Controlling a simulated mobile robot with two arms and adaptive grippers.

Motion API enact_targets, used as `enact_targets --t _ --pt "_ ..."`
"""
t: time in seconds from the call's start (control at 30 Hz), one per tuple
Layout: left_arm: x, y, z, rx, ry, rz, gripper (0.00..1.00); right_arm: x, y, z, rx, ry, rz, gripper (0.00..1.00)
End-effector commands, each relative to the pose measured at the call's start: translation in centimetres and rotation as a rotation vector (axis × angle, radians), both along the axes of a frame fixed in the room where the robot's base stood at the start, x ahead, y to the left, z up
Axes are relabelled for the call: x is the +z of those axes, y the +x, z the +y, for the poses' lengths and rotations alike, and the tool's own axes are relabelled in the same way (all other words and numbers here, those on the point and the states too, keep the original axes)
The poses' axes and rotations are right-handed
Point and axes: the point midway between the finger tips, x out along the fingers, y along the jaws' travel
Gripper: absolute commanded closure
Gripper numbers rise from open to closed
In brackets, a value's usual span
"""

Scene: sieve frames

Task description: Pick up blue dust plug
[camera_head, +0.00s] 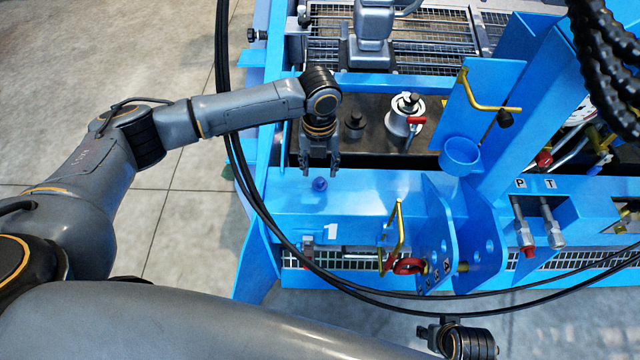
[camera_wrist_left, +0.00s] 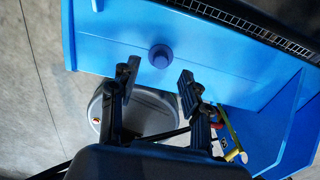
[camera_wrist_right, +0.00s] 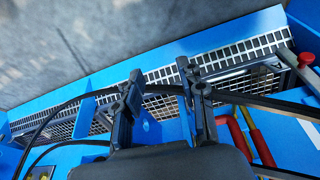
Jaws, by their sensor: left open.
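The blue dust plug (camera_head: 320,184) is a small round knob on the flat blue beam of the frame. It also shows in the left wrist view (camera_wrist_left: 160,56), just beyond the fingertips and roughly centred between them. My left gripper (camera_head: 319,166) points down at the plug from the far side, open and empty; I cannot tell its exact height above it. The fingers are spread apart in the left wrist view (camera_wrist_left: 158,76). My right gripper (camera_wrist_right: 162,72) is open with nothing between its fingers, above a grating and a cable.
Black cables (camera_head: 262,205) curve left of and below the plug. A yellow-handled lever (camera_head: 400,228) and an upright blue bracket (camera_head: 440,235) stand to the right. A blue cup (camera_head: 460,155) and a red-handled valve (camera_head: 405,116) are further up. The beam around the plug is clear.

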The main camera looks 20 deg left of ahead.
Motion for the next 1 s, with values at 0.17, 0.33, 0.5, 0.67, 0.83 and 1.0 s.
enact_targets --t 0.17,0.33,0.5,0.67,0.83,1.0 --pt "-2.9 -0.1 -0.2 0.000 0.001 0.001 0.53 2.3 0.3 0.0 -0.002 0.001 -0.016 0.60" --pt "-3.9 -0.1 -0.2 0.000 0.000 0.000 0.53 3.5 0.3 0.0 -0.003 0.001 -0.019 0.60" --pt "-3.9 -0.1 -0.2 0.000 -0.001 -0.001 0.53 3.6 0.3 0.0 -0.003 0.001 -0.018 0.60" --pt "-3.9 -0.1 -0.2 0.000 -0.001 -0.001 0.77 3.6 0.3 0.0 -0.003 0.001 -0.018 0.60" --pt "-3.9 -0.1 -0.2 0.000 0.000 -0.001 0.95 3.6 0.3 0.0 -0.003 0.001 -0.018 0.60" --pt "-3.9 -0.1 -0.2 0.000 0.000 -0.001 0.95 3.6 0.3 -0.1 -0.004 0.001 -0.018 0.60"
